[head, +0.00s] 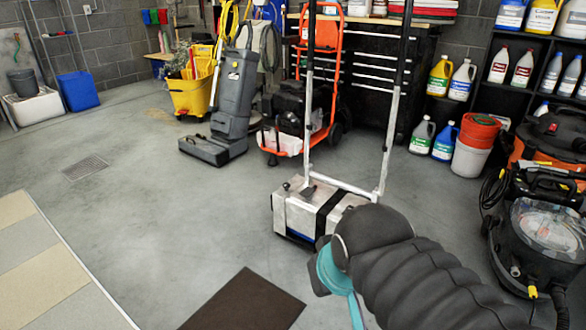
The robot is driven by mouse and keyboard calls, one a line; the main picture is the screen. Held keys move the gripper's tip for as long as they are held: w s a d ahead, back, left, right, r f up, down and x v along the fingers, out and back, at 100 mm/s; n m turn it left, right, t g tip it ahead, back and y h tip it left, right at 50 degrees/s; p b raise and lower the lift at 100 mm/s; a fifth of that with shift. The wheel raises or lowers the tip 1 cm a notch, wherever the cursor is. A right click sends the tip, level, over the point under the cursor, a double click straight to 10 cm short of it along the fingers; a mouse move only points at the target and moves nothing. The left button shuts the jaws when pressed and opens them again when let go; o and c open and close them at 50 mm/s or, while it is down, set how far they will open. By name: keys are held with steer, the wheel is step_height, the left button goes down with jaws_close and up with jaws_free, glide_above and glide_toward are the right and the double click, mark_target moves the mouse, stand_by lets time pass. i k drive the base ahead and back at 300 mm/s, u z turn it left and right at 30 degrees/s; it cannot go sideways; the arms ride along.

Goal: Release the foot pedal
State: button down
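A floor machine with a boxy silver head (300,212) stands on the concrete floor at the middle of the head view. A black strap crosses its top, and a tall silver and black handle frame (388,150) rises from it. A small dark lever (308,191) sits on top of the head near the frame's foot; I cannot tell whether it is the foot pedal or whether it is pressed. My dark ribbed arm reaches in from the lower right and overlaps the machine's right side. My gripper (319,284) is mostly hidden by the arm's end and a teal part; its fingers cannot be made out.
A dark brown mat (245,303) lies in front of the machine. A black and orange vacuum (545,225) stands at the right. A grey upright scrubber (232,95), an orange cart (337,75) and a yellow mop bucket (190,95) stand behind. The floor at left is clear.

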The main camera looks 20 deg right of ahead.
mark_target(308, 192)
steer(key=z, duration=0.25)
steer(key=i, duration=1.5)
steer(key=z, duration=0.3)
